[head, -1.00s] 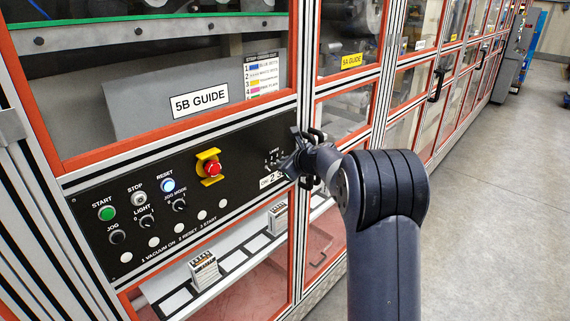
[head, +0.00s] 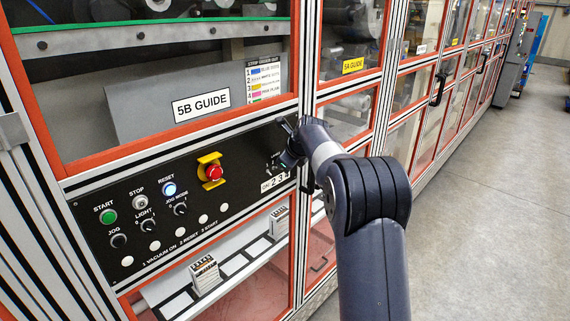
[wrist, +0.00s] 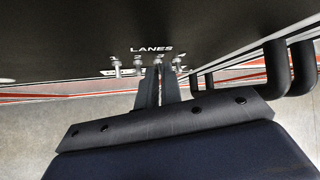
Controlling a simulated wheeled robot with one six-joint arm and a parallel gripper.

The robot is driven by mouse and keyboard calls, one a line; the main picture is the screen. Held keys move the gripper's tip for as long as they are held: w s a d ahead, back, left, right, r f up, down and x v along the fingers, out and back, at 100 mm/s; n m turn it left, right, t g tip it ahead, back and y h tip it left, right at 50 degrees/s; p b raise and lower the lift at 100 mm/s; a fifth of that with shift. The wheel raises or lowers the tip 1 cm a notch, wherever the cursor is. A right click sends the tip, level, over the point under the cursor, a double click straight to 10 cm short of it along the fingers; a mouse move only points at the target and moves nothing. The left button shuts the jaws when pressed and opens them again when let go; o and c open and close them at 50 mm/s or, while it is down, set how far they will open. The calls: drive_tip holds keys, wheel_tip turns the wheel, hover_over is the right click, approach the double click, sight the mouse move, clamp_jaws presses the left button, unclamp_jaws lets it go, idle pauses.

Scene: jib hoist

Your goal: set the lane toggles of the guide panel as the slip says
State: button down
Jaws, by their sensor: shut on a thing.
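The black guide panel (head: 150,215) is on the machine front under the 5B GUIDE sign. Its lane toggles sit at its right end. In the wrist view they are a row of small silver levers, such as the leftmost lever (wrist: 117,66), under the word LANES. My gripper (head: 280,160) is at this end of the panel and covers most of the toggles in the head view. In the wrist view my gripper's two narrow fingers (wrist: 159,84) are closed at the third lever from the left (wrist: 157,60). Lever positions are too small to tell.
A printed list (head: 264,82) with numbered coloured rows hangs behind the glass; its text is mostly unreadable. Black door handles (wrist: 290,68) stand out close to the right of my gripper. A red emergency stop (head: 213,173) is left of it. The floor at right is clear.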

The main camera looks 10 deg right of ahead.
drive_tip(key=shift+r, duration=0.15)
idle(0.3)
drive_tip(key=c, duration=1.9)
unclamp_jaws()
drive_tip(key=b+v, duration=0.2)
drive_tip(key=v, duration=0.8)
drive_tip(key=shift+s+r+b, duration=0.15)
drive_tip(key=shift+r+b, duration=0.15)
drive_tip(key=shift+r, duration=0.05)
drive_tip(key=p+x, duration=0.2)
drive_tip(key=x, duration=0.9)
drive_tip(key=shift+s+f+p, duration=0.1)
drive_tip(key=shift+f+p, duration=0.05)
drive_tip(key=shift+p, duration=0.15)
